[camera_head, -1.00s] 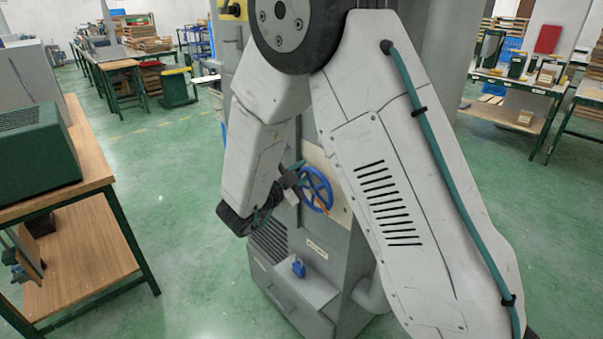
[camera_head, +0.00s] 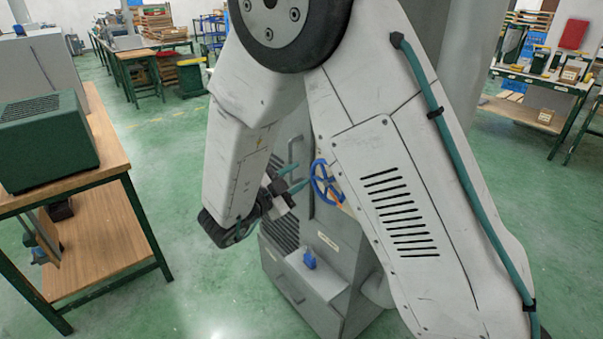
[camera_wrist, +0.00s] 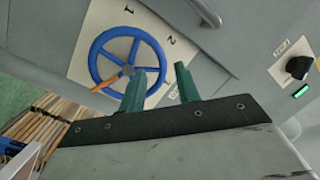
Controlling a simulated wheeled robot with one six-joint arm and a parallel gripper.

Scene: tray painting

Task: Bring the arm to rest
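My gripper (camera_head: 298,177) hangs at the end of my folded arm in the head view, left of a blue handwheel (camera_head: 325,184) on a grey machine. The wrist view shows my gripper (camera_wrist: 163,78) with two teal fingers apart and nothing between them. The handwheel (camera_wrist: 127,36) lies beyond the fingers there, on a pale plate marked 1 and 2. An orange pointer (camera_wrist: 107,84) sits at the wheel's lower left. From these views I cannot tell the exact gap between fingers and wheel. My arm hides much of the machine in the head view.
The grey machine (camera_head: 330,255) stands close behind my arm, with a blue padlock-like item (camera_head: 309,260) on its lower ledge. A wooden-topped bench (camera_head: 112,150) carries a green box (camera_head: 45,140) at left. Green floor (camera_head: 175,150) is open between bench and machine.

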